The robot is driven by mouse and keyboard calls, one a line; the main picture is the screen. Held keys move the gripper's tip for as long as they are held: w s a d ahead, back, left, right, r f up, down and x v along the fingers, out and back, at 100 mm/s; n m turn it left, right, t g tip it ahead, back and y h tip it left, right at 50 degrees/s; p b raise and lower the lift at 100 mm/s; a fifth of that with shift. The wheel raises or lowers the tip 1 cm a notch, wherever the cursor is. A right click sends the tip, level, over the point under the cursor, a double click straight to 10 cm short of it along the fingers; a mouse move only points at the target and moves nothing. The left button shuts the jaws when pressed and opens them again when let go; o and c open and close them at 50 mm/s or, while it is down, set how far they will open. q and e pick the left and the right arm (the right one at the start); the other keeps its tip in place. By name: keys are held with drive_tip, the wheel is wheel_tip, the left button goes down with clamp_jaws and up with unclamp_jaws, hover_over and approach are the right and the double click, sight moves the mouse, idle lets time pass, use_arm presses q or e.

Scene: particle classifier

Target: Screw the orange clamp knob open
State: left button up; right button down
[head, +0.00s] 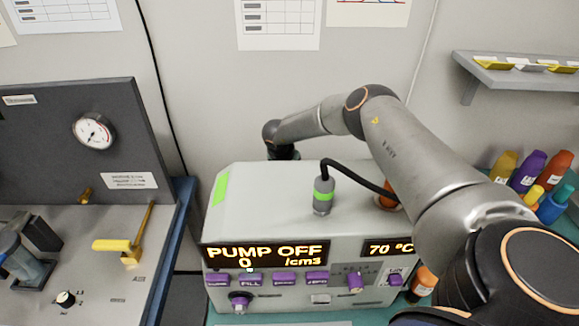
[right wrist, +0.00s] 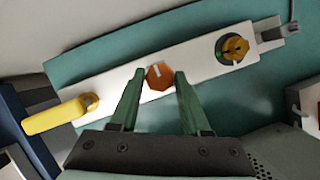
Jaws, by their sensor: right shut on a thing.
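The orange clamp knob (right wrist: 158,78) shows in the right wrist view, an orange faceted knob with a white mark, on a white plate (right wrist: 113,90). My right gripper (right wrist: 160,72) has its two green fingers on either side of the knob, shut on it. In the head view my right arm reaches from the right over the machine (head: 270,185), and its end drops out of sight behind the machine's back edge. That hides the gripper and the knob there. My left gripper is in neither view.
The white plate also carries a yellow handle (right wrist: 55,115) and a yellow knob (right wrist: 235,47). A grey cylinder with a green band (head: 323,195) and black cable stands on the machine. Several coloured bottles (head: 528,170) stand at right. A gauge panel (head: 70,150) is at left.

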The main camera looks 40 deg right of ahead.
drive_tip(key=shift+d+n+t+y, duration=0.1)
drive_tip(key=shift+n+t+y, duration=0.35)
drive_tip(key=shift+n, duration=1.15)
drive_tip(key=shift+c, duration=1.8)
unclamp_jaws()
drive_tip(key=shift+s, duration=0.1)
drive_tip(key=v, duration=1.2)
drive_tip(key=shift+s+a+r+b, duration=0.15)
drive_tip(key=shift+a+r+b, duration=0.1)
drive_tip(key=shift+b, duration=0.2)
